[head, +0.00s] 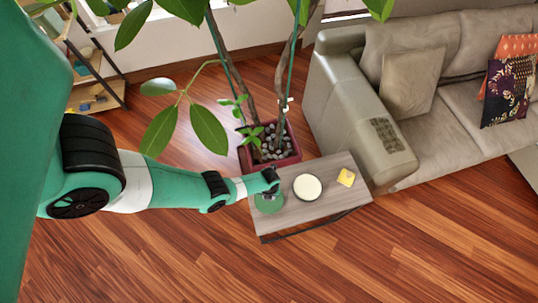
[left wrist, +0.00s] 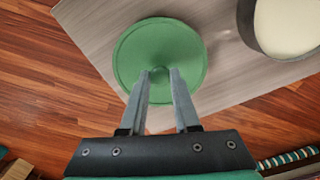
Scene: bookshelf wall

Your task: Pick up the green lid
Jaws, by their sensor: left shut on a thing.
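The green lid (head: 268,203) is a round flat disc over the left end of the small grey-brown side table (head: 311,214). In the left wrist view the lid (left wrist: 160,52) fills the upper middle. My left gripper (head: 271,180) reaches it from the left in the head view. In the left wrist view its two grey fingers (left wrist: 160,75) are shut on the lid near its centre, where a small knob shows between the tips. I cannot tell whether the lid touches the table. My right gripper is not in view.
A round pot with cream contents (head: 307,187) stands right of the lid, with a yellow block (head: 346,177) beyond it. A red planter (head: 270,148) with a tall plant stands behind the table. A grey sofa (head: 400,90) is at the right. The wooden floor in front is clear.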

